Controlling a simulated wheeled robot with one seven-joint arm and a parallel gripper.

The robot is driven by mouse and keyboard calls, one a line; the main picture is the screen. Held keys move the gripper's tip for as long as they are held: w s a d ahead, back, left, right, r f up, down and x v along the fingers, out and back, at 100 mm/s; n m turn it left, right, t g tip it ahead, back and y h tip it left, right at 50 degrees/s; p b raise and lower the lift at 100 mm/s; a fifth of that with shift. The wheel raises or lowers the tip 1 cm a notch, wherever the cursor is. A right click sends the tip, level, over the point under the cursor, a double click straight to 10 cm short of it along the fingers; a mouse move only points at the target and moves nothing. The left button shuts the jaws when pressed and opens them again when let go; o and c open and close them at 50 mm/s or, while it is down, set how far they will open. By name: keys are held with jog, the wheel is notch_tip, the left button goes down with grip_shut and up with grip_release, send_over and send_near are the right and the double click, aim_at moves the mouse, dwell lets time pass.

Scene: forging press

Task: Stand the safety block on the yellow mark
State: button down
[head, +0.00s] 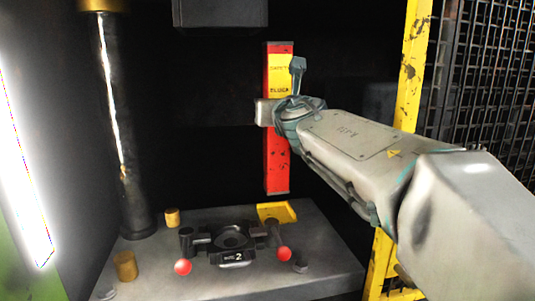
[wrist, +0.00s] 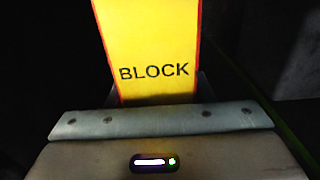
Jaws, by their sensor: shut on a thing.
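The safety block (head: 277,170) is a tall red bar with a yellow label lettered in black, upright in the head view. My gripper (head: 277,111) is shut on it around its middle and holds it up. The block's bottom end appears just above the yellow mark (head: 268,211), at the back right of the grey press bed; whether they touch I cannot tell for sure. In the wrist view the block's yellow face (wrist: 153,50) reads "BLOCK" beyond the gripper body (wrist: 160,125); the fingertips are hidden there.
A black die (head: 232,240) with two red-knobbed handles sits on the press bed (head: 325,270), left of the mark. Brass stubs and a dark column (head: 120,150) stand at left. The press ram (head: 220,12) hangs above. A yellow post (head: 411,70) and mesh guard are at right.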

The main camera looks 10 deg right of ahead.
notch_tip(320, 180, down, 6)
jog(key=b, duration=0.4)
jog(key=shift+b, duration=0.35)
jog(key=shift+d, duration=0.1)
jog(key=shift+f, duration=0.2)
jog(key=c, duration=0.7)
grip_release()
jog(key=shift+f, duration=0.1)
jog(key=shift+s+p, duration=1.75)
jog(key=shift+s, duration=4.3)
